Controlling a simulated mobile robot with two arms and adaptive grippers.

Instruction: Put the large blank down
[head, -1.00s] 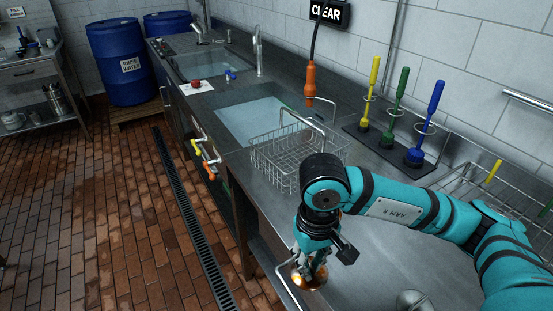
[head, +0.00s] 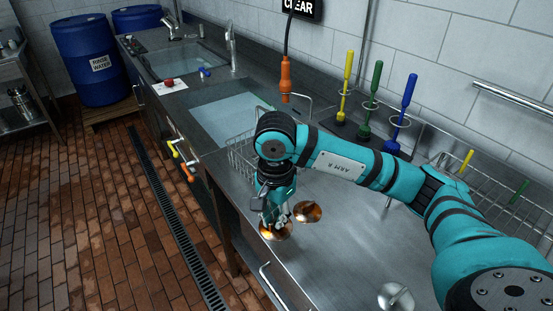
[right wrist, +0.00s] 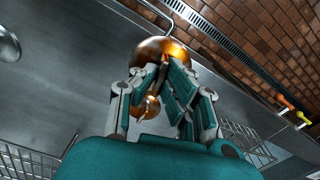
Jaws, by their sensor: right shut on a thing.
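The large blank appears to be the round, shiny copper-coloured piece (head: 275,232) at my right gripper (head: 278,219) in the head view. The fingers point down and are shut on it, near the steel counter's front edge. Whether it touches the counter I cannot tell. In the right wrist view the blank (right wrist: 158,47) shows at the fingertips (right wrist: 170,65), partly hidden by them. A second copper-coloured round piece (head: 308,212) lies just right of the gripper. It also shows smaller between the fingers in the wrist view (right wrist: 151,106). My left gripper is out of view.
A wire basket (head: 238,157) stands behind the gripper, by the water-filled sink (head: 232,108). Yellow, green and blue brushes (head: 404,112) stand along the wall. A steel domed thing (head: 396,296) sits at the front. The counter (head: 345,240) between is mostly clear.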

